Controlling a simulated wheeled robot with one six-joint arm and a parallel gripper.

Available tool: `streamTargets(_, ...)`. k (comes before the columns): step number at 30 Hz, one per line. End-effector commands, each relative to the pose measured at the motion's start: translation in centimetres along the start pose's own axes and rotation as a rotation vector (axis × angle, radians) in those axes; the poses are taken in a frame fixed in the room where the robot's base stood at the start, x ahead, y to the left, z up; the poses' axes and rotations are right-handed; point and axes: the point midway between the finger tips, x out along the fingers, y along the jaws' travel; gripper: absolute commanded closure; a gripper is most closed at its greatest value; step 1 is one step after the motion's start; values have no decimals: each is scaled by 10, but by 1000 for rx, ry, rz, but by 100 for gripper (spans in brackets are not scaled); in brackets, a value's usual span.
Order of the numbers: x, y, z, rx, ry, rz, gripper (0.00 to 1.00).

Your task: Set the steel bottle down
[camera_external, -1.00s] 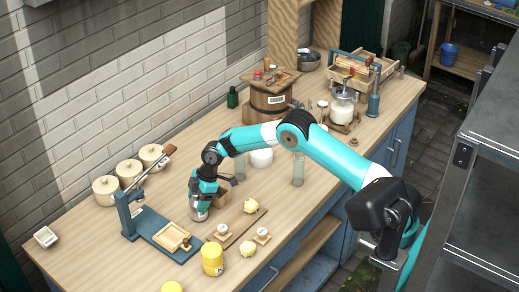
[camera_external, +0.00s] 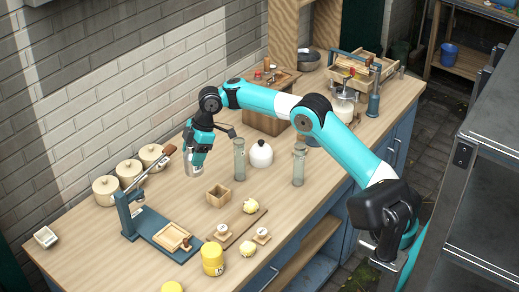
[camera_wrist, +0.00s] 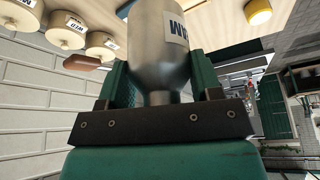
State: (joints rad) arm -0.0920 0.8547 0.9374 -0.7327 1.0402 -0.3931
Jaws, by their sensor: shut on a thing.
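My gripper (camera_external: 195,152) is shut on the steel bottle (camera_external: 190,166), which hangs below it near the brick wall in the external view. In the wrist view the grey metal bottle (camera_wrist: 158,45) fills the space between the two green fingers, with a partly visible label on its body. The fingers close around its narrow neck. The bottle looks raised above the wooden counter (camera_external: 180,200), but its exact height is hard to tell.
Several lidded cream canisters (camera_external: 128,172) stand left of the bottle by the wall, and a blue press (camera_external: 150,228) stands in front. A small wooden box (camera_external: 218,195), a glass bottle (camera_external: 239,160) and a white kettle-like pot (camera_external: 261,154) stand to the right. Bare counter lies under the gripper.

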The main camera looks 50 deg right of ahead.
Motion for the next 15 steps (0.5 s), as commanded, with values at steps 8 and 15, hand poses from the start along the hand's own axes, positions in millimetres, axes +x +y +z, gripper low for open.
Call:
streamTargets(8,-29,-16,33,6,9,-7,73)
streamTargets(15,-62,-64,95,8,16,-7,73)
